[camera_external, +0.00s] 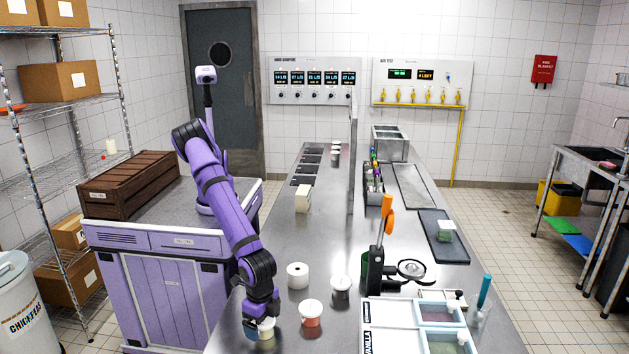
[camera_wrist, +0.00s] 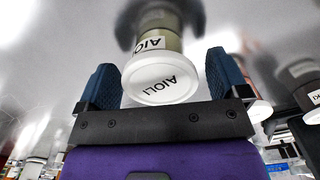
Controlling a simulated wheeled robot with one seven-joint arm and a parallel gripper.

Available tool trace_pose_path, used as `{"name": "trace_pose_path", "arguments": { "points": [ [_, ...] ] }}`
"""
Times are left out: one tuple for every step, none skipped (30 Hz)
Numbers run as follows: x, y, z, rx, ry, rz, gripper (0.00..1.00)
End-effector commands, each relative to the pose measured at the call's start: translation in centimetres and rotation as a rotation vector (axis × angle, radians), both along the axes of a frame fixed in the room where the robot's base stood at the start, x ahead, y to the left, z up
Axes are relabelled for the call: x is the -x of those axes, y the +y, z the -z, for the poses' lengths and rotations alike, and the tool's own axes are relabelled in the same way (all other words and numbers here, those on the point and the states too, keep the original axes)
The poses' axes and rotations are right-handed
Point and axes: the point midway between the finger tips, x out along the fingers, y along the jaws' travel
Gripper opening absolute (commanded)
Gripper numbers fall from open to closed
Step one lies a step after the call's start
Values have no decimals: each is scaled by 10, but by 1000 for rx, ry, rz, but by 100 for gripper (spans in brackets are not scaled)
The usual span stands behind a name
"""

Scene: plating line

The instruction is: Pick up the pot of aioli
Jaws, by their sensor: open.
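The pot of aioli (camera_wrist: 160,80) has a white lid lettered AIOLI and a pale yellow-green body. In the wrist view it stands between the two blue fingers of my gripper (camera_wrist: 162,83), with gaps visible on both sides. In the external view the pot (camera_external: 266,330) stands on the steel counter at the near left edge, partly hidden by my gripper (camera_external: 259,325). My gripper reaches down over it with its fingers apart.
A pot with red contents (camera_external: 311,316) and a dark pot (camera_external: 341,288) stand to the right on the steel counter (camera_external: 285,250).

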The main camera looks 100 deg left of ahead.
Motion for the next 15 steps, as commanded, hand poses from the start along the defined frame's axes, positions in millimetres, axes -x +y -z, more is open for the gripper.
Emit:
{"name": "trace_pose_path", "arguments": {
  "points": [
    [0,0,0,1,-1,0,93],
    [0,0,0,1,-1,0,93],
    [0,0,0,1,-1,0,93],
    [0,0,0,1,-1,0,93],
    [0,0,0,1,-1,0,93],
    [0,0,0,1,-1,0,88],
    [0,0,0,1,-1,0,81],
    [0,0,0,1,-1,0,74],
    [0,0,0,1,-1,0,65],
    [0,0,0,1,-1,0,58],
    [0,0,0,1,-1,0,51],
    [0,0,0,1,-1,0,46],
    [0,0,0,1,-1,0,46],
    [0,0,0,1,-1,0,46],
    [0,0,0,1,-1,0,46]
  ]
}}
